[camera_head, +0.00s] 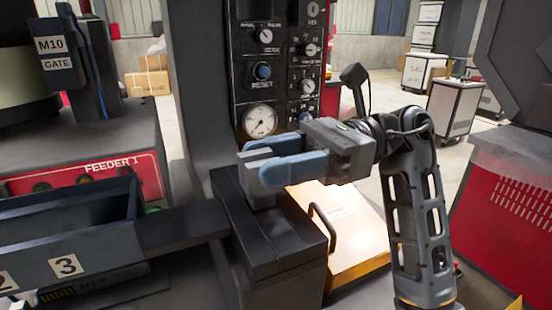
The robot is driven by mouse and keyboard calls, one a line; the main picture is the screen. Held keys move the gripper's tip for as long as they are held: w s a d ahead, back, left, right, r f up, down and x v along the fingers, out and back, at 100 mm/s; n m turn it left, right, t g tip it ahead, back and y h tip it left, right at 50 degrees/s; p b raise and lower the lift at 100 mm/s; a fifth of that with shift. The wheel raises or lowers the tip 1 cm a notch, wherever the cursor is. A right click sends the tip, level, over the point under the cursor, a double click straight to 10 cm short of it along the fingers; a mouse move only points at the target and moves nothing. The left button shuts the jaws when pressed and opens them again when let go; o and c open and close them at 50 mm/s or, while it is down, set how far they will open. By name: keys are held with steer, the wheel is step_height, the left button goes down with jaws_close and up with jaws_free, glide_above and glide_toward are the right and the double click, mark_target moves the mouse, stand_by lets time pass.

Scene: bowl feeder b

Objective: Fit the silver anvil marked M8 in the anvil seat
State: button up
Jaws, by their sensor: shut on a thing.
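My gripper (272,160) reaches in from the right with its blue fingers shut on a silver-grey block, the anvil (252,160). No M8 mark shows on the faces that I can see. The anvil is at the top of a dark block-shaped stand (285,262), in front of the tall column. Its lower part is at the stand's top, near the left end. The anvil seat itself is hidden behind the anvil and my fingers. I cannot tell whether the anvil sits fully down in it or is just above it.
A control panel with a dial (260,120) stands behind my gripper. A pale orange-edged panel with a black handle (323,228) lies right of the stand. Dark numbered bins (70,240) and the red FEEDER 1 housing (90,172) are left. A blue-grey M10 gate (82,65) stands above.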

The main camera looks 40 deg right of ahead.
steer(key=shift+f+b, duration=1.1)
steer(key=shift+b, duration=0.3)
steer(key=o, duration=1.4)
steer(key=b+v, duration=0.1)
steer(key=v, duration=0.7)
